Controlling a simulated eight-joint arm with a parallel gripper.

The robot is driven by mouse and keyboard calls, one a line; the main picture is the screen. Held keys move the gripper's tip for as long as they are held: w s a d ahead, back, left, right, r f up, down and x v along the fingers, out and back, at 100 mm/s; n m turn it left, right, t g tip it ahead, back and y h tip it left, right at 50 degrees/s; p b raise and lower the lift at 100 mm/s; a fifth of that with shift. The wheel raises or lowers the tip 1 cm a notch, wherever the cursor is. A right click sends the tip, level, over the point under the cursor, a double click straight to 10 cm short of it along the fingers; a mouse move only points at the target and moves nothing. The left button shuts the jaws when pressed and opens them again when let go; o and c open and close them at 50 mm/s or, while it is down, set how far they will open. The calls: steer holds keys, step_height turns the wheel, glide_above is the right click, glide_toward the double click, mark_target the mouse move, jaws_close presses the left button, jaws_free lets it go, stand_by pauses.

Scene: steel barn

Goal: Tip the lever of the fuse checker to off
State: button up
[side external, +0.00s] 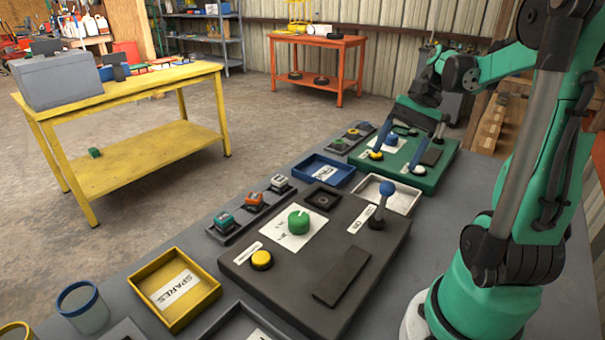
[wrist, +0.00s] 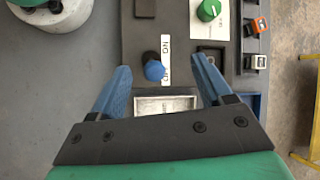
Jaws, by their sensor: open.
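A blue ball-topped lever (side external: 387,188) stands on a dark grey panel (side external: 240,262), leaning slightly; an "ON" label (side external: 355,226) is beside its base. In the wrist view the lever's ball (wrist: 154,70) shows between my fingertips, partly over the label (wrist: 166,62). No readable name marks this panel as the fuse checker. My gripper (side external: 408,140) is open and empty, with two blue fingers. In the side view it is beyond the lever, apart from it, in front of a green panel (side external: 445,168). The wrist view also shows my gripper (wrist: 162,68).
The dark panel carries a green knob (side external: 299,222), a yellow button (side external: 261,260) and a dark slab (side external: 342,278). A white tray (side external: 402,201) and a blue tray (side external: 322,169) stand behind it. A yellow tray (side external: 175,290) stands at front left.

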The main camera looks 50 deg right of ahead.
steer(key=shift+r, duration=1.05)
steer(key=shift+w+a+f+n, duration=0.15)
steer(key=shift+w+a+n, duration=0.1)
steer(key=shift+a+n, duration=0.1)
steer(key=w+a+f+n+t+h, duration=0.1)
steer(key=w+a+n+t+h, duration=0.1)
steer(key=a+n, duration=0.5)
steer(key=w+a+f+n+t+h, duration=0.2)
steer(key=w+a+n+h, duration=0.3)
steer(key=a+n, duration=0.3)
steer(key=shift+a+f+t, duration=0.3)
steer(key=shift+a+t, duration=0.3)
steer(key=shift+t, duration=0.2)
